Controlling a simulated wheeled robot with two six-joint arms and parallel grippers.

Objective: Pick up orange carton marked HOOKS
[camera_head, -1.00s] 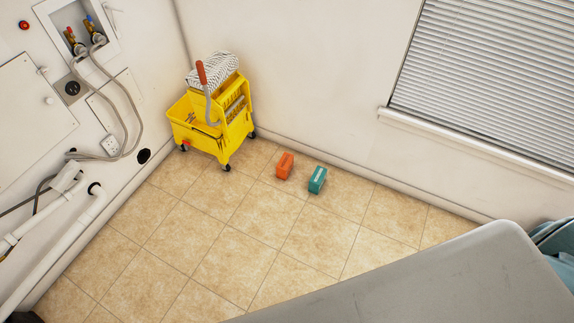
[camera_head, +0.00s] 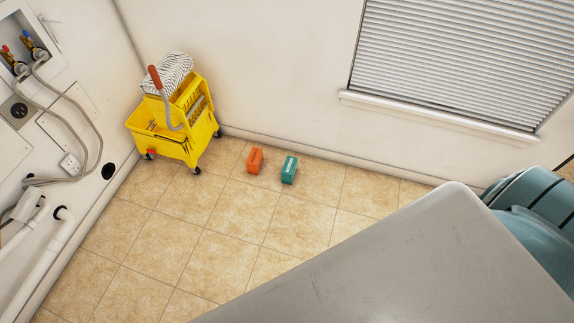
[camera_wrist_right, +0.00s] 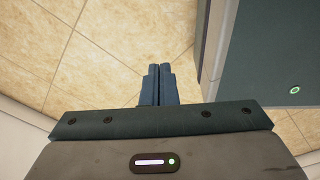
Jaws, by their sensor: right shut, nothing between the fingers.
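The orange carton (camera_head: 255,161) stands on the tiled floor near the back wall, small in the head view. Its lettering is too small to read. A teal carton (camera_head: 289,170) stands just to its right, with a small gap between them. My right gripper (camera_wrist_right: 159,70) shows in the right wrist view, its two dark fingers shut together with nothing between them, above bare tiles. No carton shows in that view. My left gripper is in neither view.
A yellow mop bucket with wringer (camera_head: 170,135) stands in the corner left of the cartons. A large grey surface (camera_head: 420,265) fills the lower right, with a teal ribbed object (camera_head: 540,210) behind it. Pipes line the left wall. The tiles before the cartons are clear.

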